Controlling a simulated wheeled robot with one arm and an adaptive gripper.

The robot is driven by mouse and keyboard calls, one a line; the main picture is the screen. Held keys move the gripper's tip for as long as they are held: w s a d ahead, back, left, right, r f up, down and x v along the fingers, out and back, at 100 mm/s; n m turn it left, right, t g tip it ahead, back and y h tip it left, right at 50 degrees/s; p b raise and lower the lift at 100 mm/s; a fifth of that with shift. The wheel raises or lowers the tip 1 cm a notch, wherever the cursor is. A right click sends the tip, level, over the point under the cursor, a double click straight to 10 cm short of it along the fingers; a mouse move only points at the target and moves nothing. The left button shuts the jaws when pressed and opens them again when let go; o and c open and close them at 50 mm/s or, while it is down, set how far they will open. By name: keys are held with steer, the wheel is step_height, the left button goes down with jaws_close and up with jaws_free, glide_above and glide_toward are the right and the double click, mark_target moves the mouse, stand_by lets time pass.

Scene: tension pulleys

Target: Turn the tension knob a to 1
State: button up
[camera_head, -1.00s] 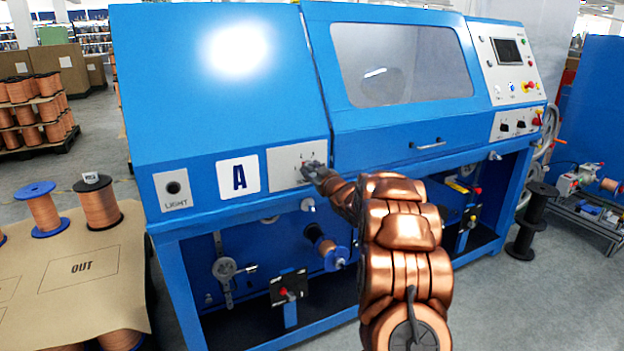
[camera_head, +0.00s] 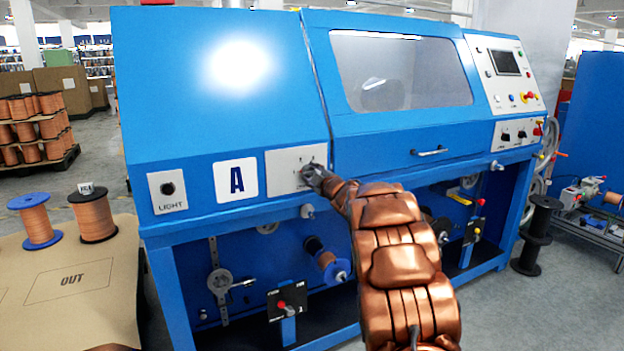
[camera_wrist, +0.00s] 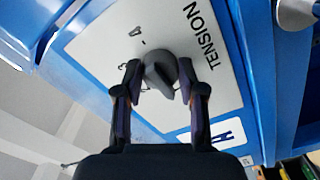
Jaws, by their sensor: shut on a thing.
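The tension knob (camera_wrist: 160,72) is a dark grey round knob with a pointed grip, on a light panel (camera_wrist: 90,45) marked TENSION with small scale figures. In the wrist view my gripper (camera_wrist: 160,84) has a finger on each side of the knob and is shut on it. The knob's pointer and the figure it faces are hard to read. In the head view my gripper (camera_head: 314,174) covers the knob at the right part of the light panel (camera_head: 285,176), beside the white A label (camera_head: 236,181) on the blue machine (camera_head: 215,120).
A light switch panel (camera_head: 168,190) is left of the A label. A spool (camera_head: 327,260) and a black block with a red knob (camera_head: 287,299) sit below. A table with copper spools (camera_head: 93,213) stands at the left. A black spool stand (camera_head: 536,235) is at the right.

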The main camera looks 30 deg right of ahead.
stand_by(0.5)
steer(key=o, duration=1.1)
steer(key=shift+o, duration=0.2)
steer(key=s+a, duration=0.1)
steer(key=s, duration=1.1)
steer(key=shift+a, duration=0.1)
